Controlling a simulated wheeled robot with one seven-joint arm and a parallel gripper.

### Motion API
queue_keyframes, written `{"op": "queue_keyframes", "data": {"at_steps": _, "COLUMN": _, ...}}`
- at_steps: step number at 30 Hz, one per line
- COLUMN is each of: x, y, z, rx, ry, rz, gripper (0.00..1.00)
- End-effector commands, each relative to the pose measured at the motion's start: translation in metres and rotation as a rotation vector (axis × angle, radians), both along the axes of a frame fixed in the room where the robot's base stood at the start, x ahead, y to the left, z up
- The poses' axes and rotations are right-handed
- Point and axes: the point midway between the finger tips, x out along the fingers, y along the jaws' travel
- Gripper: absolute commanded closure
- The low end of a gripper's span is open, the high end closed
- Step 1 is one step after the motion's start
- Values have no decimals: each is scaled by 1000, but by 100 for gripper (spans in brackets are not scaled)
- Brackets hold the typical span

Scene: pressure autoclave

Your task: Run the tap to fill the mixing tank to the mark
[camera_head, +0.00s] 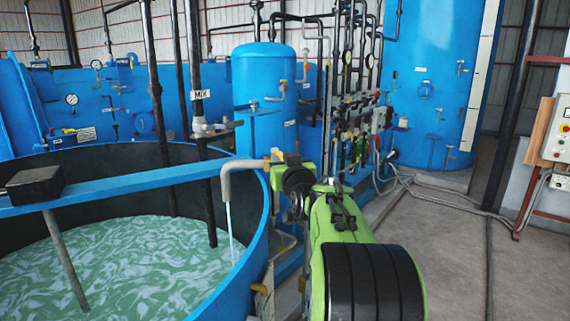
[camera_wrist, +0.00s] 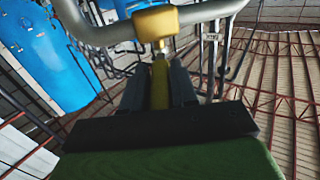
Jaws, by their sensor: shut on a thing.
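The mixing tank (camera_head: 256,240) is a large round tub with a blue rim and dark inner wall, at the left in the head view. Swirling green-white liquid (camera_head: 130,262) lies in it, its surface well below the rim. The tap's grey spout (camera_head: 226,182) bends down over the right side of the tank, and a thin water stream (camera_head: 229,220) falls from it. In the wrist view, my gripper (camera_wrist: 160,85) is shut on the yellow tap handle (camera_wrist: 160,67), below the brass valve body (camera_wrist: 155,22). In the head view my arm hides most of the handle. I cannot make out a fill mark.
A blue beam (camera_head: 130,183) crosses the tank, carrying a dark box (camera_head: 35,186) with a rod reaching into the liquid. A dark pipe labelled MIX (camera_head: 200,94) stands behind. Blue vessels and piping fill the back. A control panel (camera_head: 556,130) is at right; grey floor there is mostly open.

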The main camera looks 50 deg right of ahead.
Motion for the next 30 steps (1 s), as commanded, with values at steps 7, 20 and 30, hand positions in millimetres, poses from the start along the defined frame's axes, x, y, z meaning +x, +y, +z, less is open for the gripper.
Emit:
{"op": "queue_keyframes", "data": {"at_steps": 7, "x": 11, "y": 15, "z": -4, "rx": -5, "ry": -4, "rz": -153, "gripper": 100}}
{"op": "queue_keyframes", "data": {"at_steps": 20, "x": 26, "y": 28, "z": 0, "rx": -3, "ry": -5, "rz": -407, "gripper": 100}}
{"op": "queue_keyframes", "data": {"at_steps": 30, "x": 25, "y": 28, "z": 0, "rx": -3, "ry": -3, "rz": -431, "gripper": 100}}
